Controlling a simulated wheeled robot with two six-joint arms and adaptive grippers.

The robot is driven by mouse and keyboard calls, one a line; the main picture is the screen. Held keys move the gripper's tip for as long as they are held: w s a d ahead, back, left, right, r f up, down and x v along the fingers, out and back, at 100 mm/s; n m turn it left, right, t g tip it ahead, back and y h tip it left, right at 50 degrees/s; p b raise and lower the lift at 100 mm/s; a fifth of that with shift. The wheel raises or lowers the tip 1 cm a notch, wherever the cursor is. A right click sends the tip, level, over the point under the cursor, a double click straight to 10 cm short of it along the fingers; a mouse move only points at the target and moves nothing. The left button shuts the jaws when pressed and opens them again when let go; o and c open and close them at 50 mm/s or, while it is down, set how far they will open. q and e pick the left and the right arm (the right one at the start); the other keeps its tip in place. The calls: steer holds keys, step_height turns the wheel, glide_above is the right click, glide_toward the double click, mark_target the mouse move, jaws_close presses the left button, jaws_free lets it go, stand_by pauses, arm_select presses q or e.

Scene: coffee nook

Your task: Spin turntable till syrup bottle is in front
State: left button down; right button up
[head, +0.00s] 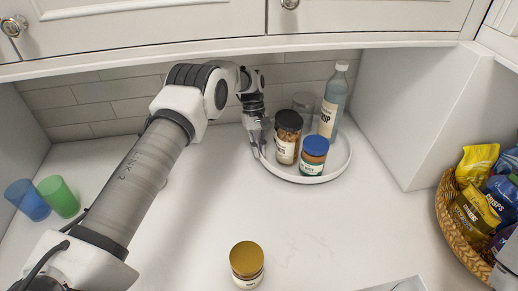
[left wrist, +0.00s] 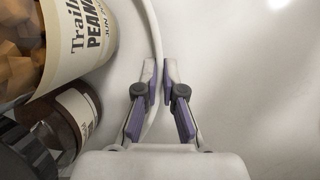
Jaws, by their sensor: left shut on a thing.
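A round white turntable (head: 335,165) stands at the back of the counter. The syrup bottle (head: 333,102), pale blue with a white cap, stands upright at its back right. A peanut jar with a black lid (head: 287,139) and a blue-lidded jar (head: 313,156) stand at the front, with a greyish clear container (head: 305,101) behind them. My left gripper (head: 257,148) is shut on the turntable's rim at its left side. In the left wrist view the fingers (left wrist: 160,68) have the thin rim (left wrist: 156,25) between them, beside the peanut jar (left wrist: 75,40).
A gold-lidded jar (head: 246,262) stands on the counter at front centre. Blue (head: 28,200) and green (head: 59,196) cups are at the left. A wicker basket (head: 455,225) of snack packs is at the right. A side wall stands right of the turntable; the counter's middle is mostly clear.

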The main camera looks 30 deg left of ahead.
stand_by(0.8)
arm_select(q)
steer(key=c, duration=1.6)
jaws_free()
steer(key=shift+w+f, duration=0.1)
steer(key=v, duration=0.7)
steer(key=shift+w+r, duration=0.1)
steer(key=shift+r, duration=0.1)
